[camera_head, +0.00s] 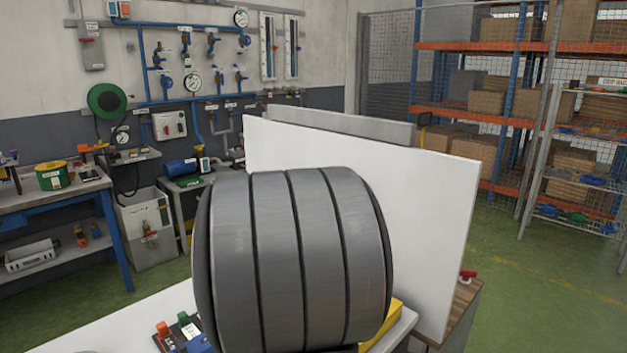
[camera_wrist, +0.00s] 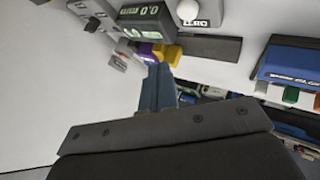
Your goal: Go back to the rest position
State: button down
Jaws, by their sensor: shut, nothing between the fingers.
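My gripper (camera_wrist: 158,72) shows in the wrist view as narrow blue-grey fingers reaching up from a dark plate with screws. The fingers are shut with nothing between them. Small purple and yellow pieces (camera_wrist: 168,54) appear just beyond the fingertips; I cannot tell whether the fingers touch them. In the head view a large grey ribbed part, which looks like my own arm, fills the middle and hides my gripper and most of the work table.
A white upright panel (camera_head: 430,205) stands behind the work table. Orange and green pieces (camera_head: 176,332) lie at the table's left. The wrist view shows a meter with a digital display (camera_wrist: 145,22), a dark bar (camera_wrist: 208,48) and a blue box (camera_wrist: 290,62).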

jog(key=shift+f, duration=0.95)
jog(key=shift+r, duration=1)
jog(key=shift+f, duration=1.15)
notch_tip(320, 180, up, 11)
jog(key=w+m+g, duration=0.1)
jog(key=m+g, duration=0.8)
jog(key=m, duration=0.8)
jog(key=shift+r+y, duration=0.2)
jog(key=shift+y, duration=0.1)
